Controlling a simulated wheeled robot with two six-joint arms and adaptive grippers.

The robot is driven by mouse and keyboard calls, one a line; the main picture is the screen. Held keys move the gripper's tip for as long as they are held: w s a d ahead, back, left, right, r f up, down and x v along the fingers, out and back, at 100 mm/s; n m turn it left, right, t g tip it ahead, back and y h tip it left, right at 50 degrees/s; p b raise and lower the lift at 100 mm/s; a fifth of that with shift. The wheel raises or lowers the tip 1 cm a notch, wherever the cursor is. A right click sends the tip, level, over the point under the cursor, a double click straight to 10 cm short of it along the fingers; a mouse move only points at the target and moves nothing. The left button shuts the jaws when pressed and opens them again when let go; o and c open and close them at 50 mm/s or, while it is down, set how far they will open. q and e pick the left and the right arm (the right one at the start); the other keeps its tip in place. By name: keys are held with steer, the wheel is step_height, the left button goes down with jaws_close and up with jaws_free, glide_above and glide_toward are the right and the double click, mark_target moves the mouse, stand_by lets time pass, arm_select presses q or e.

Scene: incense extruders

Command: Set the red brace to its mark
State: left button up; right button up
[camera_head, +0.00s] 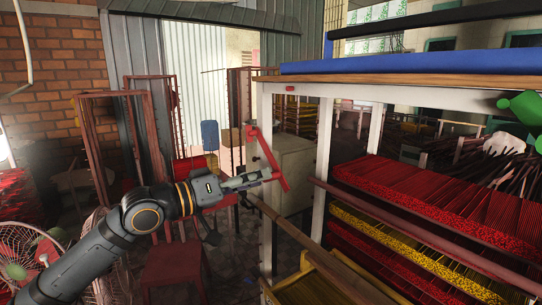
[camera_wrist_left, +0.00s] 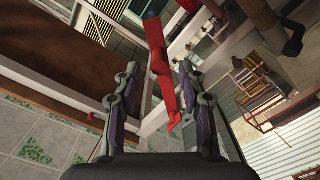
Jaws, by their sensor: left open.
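The red brace (camera_head: 267,152) is a long slanted bar at the left front post of the white rack. In the left wrist view the red brace (camera_wrist_left: 158,60) runs between the two fingers, with a gap on each side. My left gripper (camera_head: 262,177) is at the brace's lower part, and in the wrist view the left gripper (camera_wrist_left: 160,98) is open around it, not closed on it. A small red spot (camera_head: 290,89) shows on the rack's upper beam; I cannot tell whether it is the mark. My right gripper is not in view.
The white rack (camera_head: 325,150) holds red incense bundles (camera_head: 450,195) and yellow ones (camera_head: 395,245) on sloping shelves. A blue roll (camera_head: 400,64) lies on its top. A pale cabinet (camera_head: 295,172) stands behind.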

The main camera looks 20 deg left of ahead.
mark_target(278, 174)
arm_select(q)
steer(key=shift+r+p+x, duration=0.2)
steer(key=shift+p+x, duration=0.9)
steer(key=shift+x, duration=0.05)
steer(key=shift+w+d+f+p, duration=0.1)
steer(key=shift+w+d+p, duration=0.2)
steer(key=shift+w+d, duration=0.2)
steer(key=shift+w+d+f, duration=0.15)
steer(key=shift+w+d, duration=0.2)
steer(key=shift+w, duration=0.05)
jaws_close()
steer(key=shift+a, duration=0.1)
